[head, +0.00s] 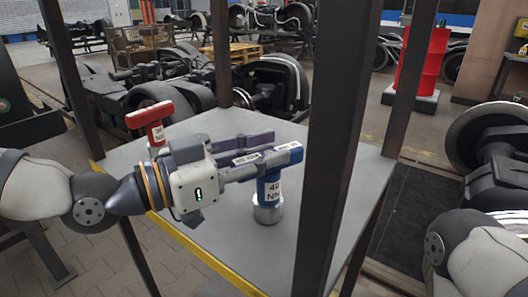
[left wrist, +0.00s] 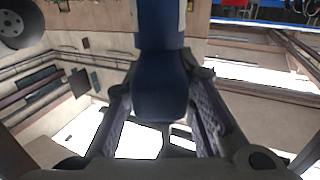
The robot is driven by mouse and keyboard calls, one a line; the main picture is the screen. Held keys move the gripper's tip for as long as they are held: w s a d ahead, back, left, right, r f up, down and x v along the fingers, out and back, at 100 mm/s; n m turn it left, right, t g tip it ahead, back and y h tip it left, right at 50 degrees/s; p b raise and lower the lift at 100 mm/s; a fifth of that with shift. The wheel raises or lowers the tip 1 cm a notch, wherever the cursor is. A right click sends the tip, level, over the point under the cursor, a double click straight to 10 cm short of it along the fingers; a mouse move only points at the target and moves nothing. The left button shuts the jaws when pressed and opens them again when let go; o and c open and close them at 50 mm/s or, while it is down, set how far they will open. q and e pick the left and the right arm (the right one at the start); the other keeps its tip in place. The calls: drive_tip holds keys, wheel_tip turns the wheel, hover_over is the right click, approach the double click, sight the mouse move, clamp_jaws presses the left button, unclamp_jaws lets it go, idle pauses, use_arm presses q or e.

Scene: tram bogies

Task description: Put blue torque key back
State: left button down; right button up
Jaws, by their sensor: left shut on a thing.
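The blue torque key (head: 268,188) has a T-shaped top, a white "40 NM" label and a silver lower end. It is upright over the grey shelf top (head: 225,250); I cannot tell whether its lower end touches the shelf. My left gripper (head: 258,163) is shut on its upper part. In the left wrist view the blue key (left wrist: 160,90) sits between the two fingers (left wrist: 160,115). A red torque key (head: 151,119) with a white label stands at the shelf's far left. My right arm shows at the lower right, but its gripper is out of view.
Dark upright posts (head: 335,130) frame the shelf, one close in front to the right of the blue key. The shelf has a yellow front edge (head: 205,255). Bogies with wheels (head: 275,85) and a red barrel (head: 425,60) stand behind. The shelf's front part is clear.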

use_arm(q)
drive_tip(key=c, duration=1.3)
unclamp_jaws()
drive_tip(key=shift+f, duration=0.15)
drive_tip(key=shift+c, duration=0.2)
drive_tip(key=shift+r, duration=0.25)
drive_tip(key=v, duration=1.2)
drive_tip(key=shift+f, duration=0.15)
